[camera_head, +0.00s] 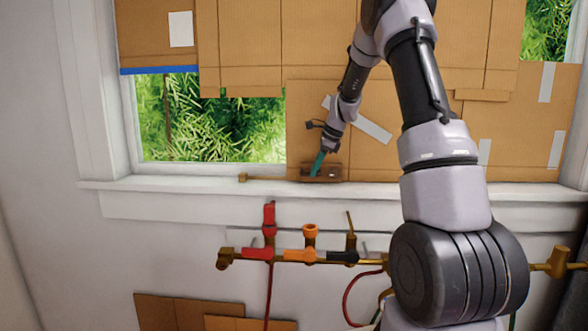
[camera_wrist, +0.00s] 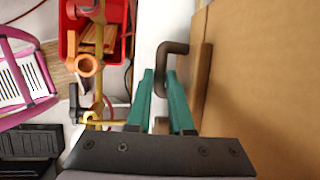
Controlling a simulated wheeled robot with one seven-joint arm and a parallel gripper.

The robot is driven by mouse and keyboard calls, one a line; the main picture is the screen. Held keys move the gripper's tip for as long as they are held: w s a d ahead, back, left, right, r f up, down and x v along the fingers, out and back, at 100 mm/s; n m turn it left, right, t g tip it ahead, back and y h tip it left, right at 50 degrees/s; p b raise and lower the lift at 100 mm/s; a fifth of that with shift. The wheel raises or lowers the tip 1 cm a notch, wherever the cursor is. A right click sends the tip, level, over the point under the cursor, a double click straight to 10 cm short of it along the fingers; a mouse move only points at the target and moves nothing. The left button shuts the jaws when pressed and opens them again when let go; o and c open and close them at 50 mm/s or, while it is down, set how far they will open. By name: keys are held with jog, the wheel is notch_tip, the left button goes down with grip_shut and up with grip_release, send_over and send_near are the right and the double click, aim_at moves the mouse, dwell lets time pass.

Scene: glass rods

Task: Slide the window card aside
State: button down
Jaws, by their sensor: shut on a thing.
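The window card is a brown cardboard panel (camera_head: 305,120) in the lower middle of the window, resting by the sill. A pale tape strip crosses it. In the wrist view the card (camera_wrist: 245,75) fills the right side. A dark bent handle (camera_wrist: 174,48) on a wooden strip sticks out from it. My gripper (camera_head: 317,163) is low in front of the card. In the wrist view its teal fingers (camera_wrist: 160,82) are shut on the handle, one on each side. In the head view my gripper partly hides the handle.
Left of the card, bare glass (camera_head: 225,125) shows green leaves. A thin wooden rail (camera_head: 262,178) lies along the white sill (camera_head: 200,184). Brass pipework with valves (camera_head: 310,255) runs below. A red crate (camera_wrist: 72,45) and a pink rack (camera_wrist: 35,85) show in the wrist view.

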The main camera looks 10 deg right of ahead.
jog(key=s+d, duration=0.2)
jog(key=d, duration=0.5)
jog(key=s+d, duration=0.2)
jog(key=d, duration=0.5)
jog(key=s+d, duration=0.2)
jog(key=d, duration=0.5)
jog(key=shift+s, duration=0.4)
jog(key=shift+d, duration=0.1)
jog(key=c, duration=0.8)
grip_release()
jog(key=shift+s+d, duration=0.1)
jog(key=shift+d, duration=0.05)
jog(key=shift+r, duration=0.1)
jog(key=v, duration=1)
jog(key=shift+r, duration=0.25)
